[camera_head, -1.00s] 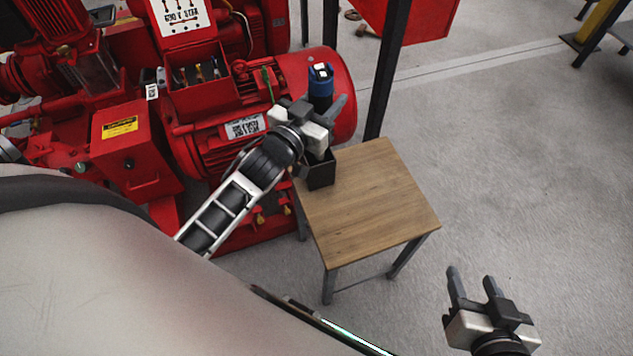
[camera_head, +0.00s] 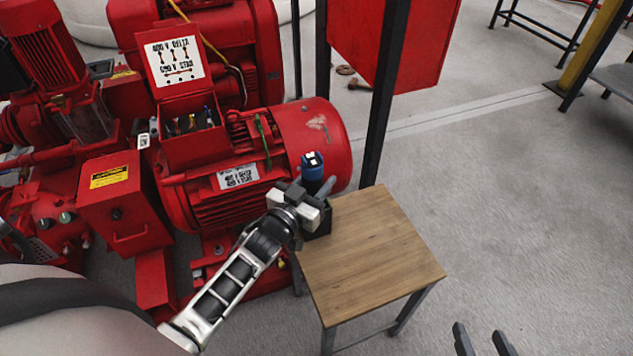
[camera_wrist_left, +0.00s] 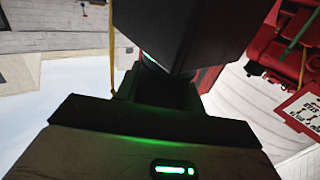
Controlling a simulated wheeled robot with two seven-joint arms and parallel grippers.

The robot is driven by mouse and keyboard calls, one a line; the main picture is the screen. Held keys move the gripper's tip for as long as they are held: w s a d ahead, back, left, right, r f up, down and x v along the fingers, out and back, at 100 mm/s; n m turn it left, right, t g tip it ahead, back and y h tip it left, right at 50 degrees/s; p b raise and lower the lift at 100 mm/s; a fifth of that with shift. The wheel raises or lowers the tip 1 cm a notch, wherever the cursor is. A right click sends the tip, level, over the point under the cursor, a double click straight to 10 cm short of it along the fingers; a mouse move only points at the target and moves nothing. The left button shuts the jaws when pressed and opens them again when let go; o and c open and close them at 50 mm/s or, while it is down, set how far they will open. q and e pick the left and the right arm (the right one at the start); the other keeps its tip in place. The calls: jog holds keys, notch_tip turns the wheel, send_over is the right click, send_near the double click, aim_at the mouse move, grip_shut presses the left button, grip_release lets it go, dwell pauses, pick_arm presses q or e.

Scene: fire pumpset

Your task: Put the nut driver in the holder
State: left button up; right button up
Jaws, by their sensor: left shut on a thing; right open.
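The nut driver (camera_head: 313,167) has a blue top and a dark body and stands roughly upright in my left gripper (camera_head: 311,193), which is shut on it. The black holder (camera_head: 322,222) stands on the small wooden table's back left corner, directly below the gripper. The gripper hides the driver's lower end, so I cannot tell whether it is inside the holder. In the left wrist view a large dark body (camera_wrist_left: 185,30) fills the top middle, close to the camera. My right gripper (camera_head: 482,341) is open and empty at the bottom edge, right of the table.
The wooden table (camera_head: 375,250) is otherwise bare. A red motor and pump set (camera_head: 235,170) stands close behind and left of the holder. A dark post (camera_head: 385,100) with a red panel rises behind the table.

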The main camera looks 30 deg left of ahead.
pick_arm(q)
jog(key=shift+r, duration=0.15)
pick_arm(e)
jog(key=shift+r, duration=0.1)
pick_arm(q)
jog(key=o, duration=1.1)
jog(key=shift+f, duration=0.2)
pick_arm(e)
jog(key=shift+f, duration=0.2)
pick_arm(q)
jog(key=shift+r, duration=0.15)
jog(key=s+a+p, duration=0.1)
jog(key=s, duration=1.1)
jog(key=s+d+r+g+p, duration=0.2)
jog(key=d+p, duration=0.1)
jog(key=s+d+r+g+h+p, duration=0.1)
jog(key=s+d+r+g+p, duration=0.1)
jog(key=s+d+r+p, duration=0.1)
jog(key=s+d+r+m+g+h+p, duration=0.1)
jog(key=s+d+r+g+p, duration=0.1)
jog(key=s+d+g+p, duration=0.1)
jog(key=shift+d+r, duration=0.35)
jog(key=shift+d, duration=0.3)
pick_arm(e)
jog(key=shift+g, duration=0.5)
jog(key=r, duration=0.4)
jog(key=shift+d+r, duration=0.25)
jog(key=shift+d, duration=0.1)
